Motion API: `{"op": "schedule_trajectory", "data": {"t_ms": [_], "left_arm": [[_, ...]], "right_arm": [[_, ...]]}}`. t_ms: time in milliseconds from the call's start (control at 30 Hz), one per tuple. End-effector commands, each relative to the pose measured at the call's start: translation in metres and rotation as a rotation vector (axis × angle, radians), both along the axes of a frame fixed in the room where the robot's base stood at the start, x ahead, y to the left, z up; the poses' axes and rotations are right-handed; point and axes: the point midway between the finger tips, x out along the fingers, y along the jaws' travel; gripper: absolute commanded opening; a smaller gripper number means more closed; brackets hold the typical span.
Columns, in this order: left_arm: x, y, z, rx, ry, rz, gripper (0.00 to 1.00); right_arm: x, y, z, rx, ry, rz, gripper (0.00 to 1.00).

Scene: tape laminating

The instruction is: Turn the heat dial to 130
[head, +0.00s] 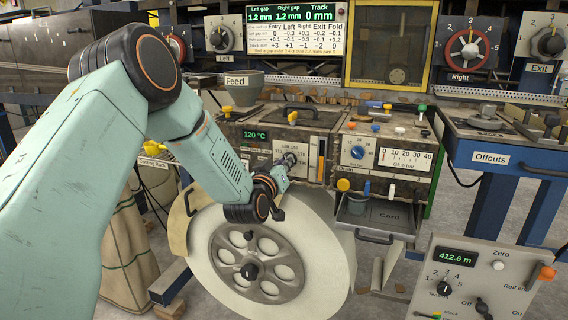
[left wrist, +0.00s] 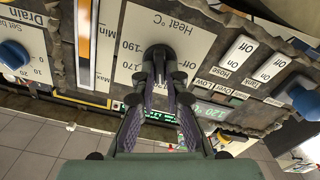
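The heat dial (left wrist: 158,52) is a black knob on a white plate marked "Heat °C", with 170 and 190 legible beside it in the left wrist view. My left gripper (left wrist: 160,82) has its fingertips close together on both sides of the knob and appears shut on it. In the head view my left gripper (head: 288,162) reaches the dial's plate (head: 299,148) and hides most of the knob. The green heat display (head: 255,134) reads 120 °C. The dial's pointer is hidden. My right gripper is not in view.
A large pale reel (head: 315,240) stands below the dial panel. A blue-knobbed drain dial (head: 357,152) and a glue bar gauge (head: 405,159) sit to the right. Several toggle switches (left wrist: 256,77) and the Min/Max gauge (left wrist: 84,45) flank the heat plate.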

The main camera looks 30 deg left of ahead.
Motion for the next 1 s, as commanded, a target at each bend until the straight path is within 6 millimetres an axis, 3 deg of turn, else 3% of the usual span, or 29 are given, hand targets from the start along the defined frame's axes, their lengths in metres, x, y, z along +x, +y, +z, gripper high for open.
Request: {"op": "schedule_trajectory", "data": {"t_ms": [267, 633, 1000], "left_arm": [[-0.001, -0.001, -0.002, -0.001, 0.005, -0.002, 0.35], [-0.004, -0.001, -0.001, -0.003, 0.003, 0.000, 0.35], [-0.057, -0.013, -0.002, -0.008, 0.004, 0.001, 0.35]], "right_arm": [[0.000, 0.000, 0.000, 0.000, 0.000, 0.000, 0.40], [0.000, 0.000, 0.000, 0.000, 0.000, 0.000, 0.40], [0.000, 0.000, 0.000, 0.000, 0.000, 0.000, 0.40]]}}
